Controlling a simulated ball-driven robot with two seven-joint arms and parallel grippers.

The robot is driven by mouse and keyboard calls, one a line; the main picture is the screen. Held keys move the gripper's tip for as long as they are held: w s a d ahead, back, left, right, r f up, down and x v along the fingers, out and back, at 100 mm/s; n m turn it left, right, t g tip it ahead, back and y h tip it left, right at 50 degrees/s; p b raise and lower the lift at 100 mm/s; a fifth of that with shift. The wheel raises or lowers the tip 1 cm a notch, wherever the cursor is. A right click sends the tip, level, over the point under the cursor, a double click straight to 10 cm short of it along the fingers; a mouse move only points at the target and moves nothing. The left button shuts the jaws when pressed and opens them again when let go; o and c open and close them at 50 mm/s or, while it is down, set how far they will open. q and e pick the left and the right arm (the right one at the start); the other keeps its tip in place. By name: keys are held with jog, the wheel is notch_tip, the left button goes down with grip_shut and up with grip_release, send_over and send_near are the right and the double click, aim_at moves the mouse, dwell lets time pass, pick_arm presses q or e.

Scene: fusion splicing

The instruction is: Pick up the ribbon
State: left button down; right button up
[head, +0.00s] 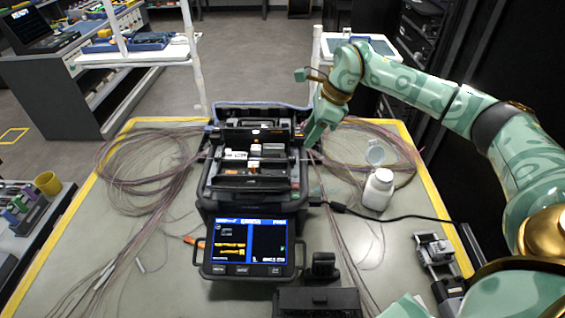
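The fusion splicer (252,172) stands in the middle of the work table with its lid raised and its screen (251,243) lit at the front. Thin pinkish fibre ribbons lie in loose coils on both sides, a left coil (140,165) and a right coil (375,152). Some strands run down the table to the right of the splicer. My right gripper (310,140) points down at the splicer's right rear edge, close to the strands there. Its fingertips are small and partly hidden, so its opening and any hold on a ribbon cannot be made out. My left gripper is out of view.
A black cable (395,215) crosses the table's right side toward a small metal device (435,250). A black box (316,302) sits at the front.

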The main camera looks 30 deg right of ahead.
aim_at(299, 163)
jog(key=x, duration=0.4)
jog(key=b+x, duration=0.1)
jog(key=x, duration=0.2)
jog(key=shift+d+f, duration=0.1)
jog(key=shift+f, duration=0.35)
jog(key=shift+r, duration=0.1)
jog(key=c, duration=0.9)
